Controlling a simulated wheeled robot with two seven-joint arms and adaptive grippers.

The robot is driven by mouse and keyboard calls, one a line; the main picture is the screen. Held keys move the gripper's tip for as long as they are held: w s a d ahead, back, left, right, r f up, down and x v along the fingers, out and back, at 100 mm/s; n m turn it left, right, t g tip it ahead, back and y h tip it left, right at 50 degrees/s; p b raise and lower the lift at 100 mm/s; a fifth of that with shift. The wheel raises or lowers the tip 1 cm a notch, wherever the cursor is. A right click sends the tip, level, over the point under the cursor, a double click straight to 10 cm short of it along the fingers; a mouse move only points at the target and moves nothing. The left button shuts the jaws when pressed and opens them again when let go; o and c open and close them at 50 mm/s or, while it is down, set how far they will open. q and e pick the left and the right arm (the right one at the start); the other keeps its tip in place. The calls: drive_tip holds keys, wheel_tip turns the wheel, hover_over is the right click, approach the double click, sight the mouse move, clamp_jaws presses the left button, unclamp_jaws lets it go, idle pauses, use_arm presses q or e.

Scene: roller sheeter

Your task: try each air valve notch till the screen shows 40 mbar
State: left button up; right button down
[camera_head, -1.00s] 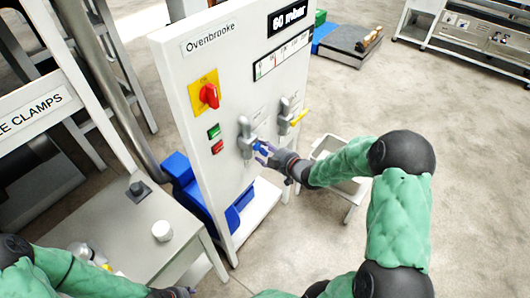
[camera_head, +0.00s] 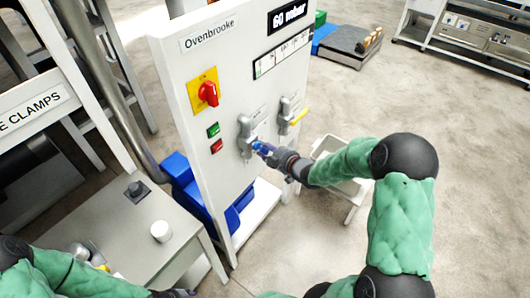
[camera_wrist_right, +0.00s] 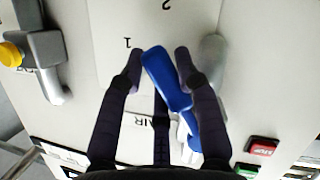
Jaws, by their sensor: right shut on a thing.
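The air valve's blue handle (camera_head: 262,147) sticks out from its grey valve body (camera_head: 246,135) on the white panel. My right gripper (camera_head: 268,150) is at this handle; in the right wrist view the handle (camera_wrist_right: 165,80) lies between the fingers, shut on it. Notch marks 1 (camera_wrist_right: 127,43) and 2 (camera_wrist_right: 166,5) are on the panel, with the handle's end closer to 1. The screen (camera_head: 289,16) seems to read 60 mbar. My left gripper (camera_head: 178,293) is at the bottom edge, small and partly cut off; its jaws are unclear.
A second valve with a yellow handle (camera_head: 300,116) sits right of the blue one. A red rotary switch (camera_head: 208,93), a green button (camera_head: 213,130) and a red button (camera_head: 216,146) are to the left.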

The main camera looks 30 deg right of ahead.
drive_tip(key=shift+w+d+r+n+t+h+b, duration=0.2)
drive_tip(key=shift+d+r+n+t+h+b, duration=0.4)
drive_tip(key=shift+b, duration=1.3)
drive_tip(key=shift+w+d+r+n+t+h+b, duration=0.2)
drive_tip(key=shift+n+b, duration=0.7)
drive_tip(key=shift+b, duration=0.95)
drive_tip(key=shift+d+r+n+b, duration=0.25)
drive_tip(key=shift+r+n+b, duration=0.3)
drive_tip(key=shift+b, duration=0.55)
drive_tip(key=shift+r, duration=0.1)
drive_tip(key=c, duration=0.9)
unclamp_jaws()
drive_tip(key=shift+o, duration=0.2)
drive_tip(key=v, duration=1.2)
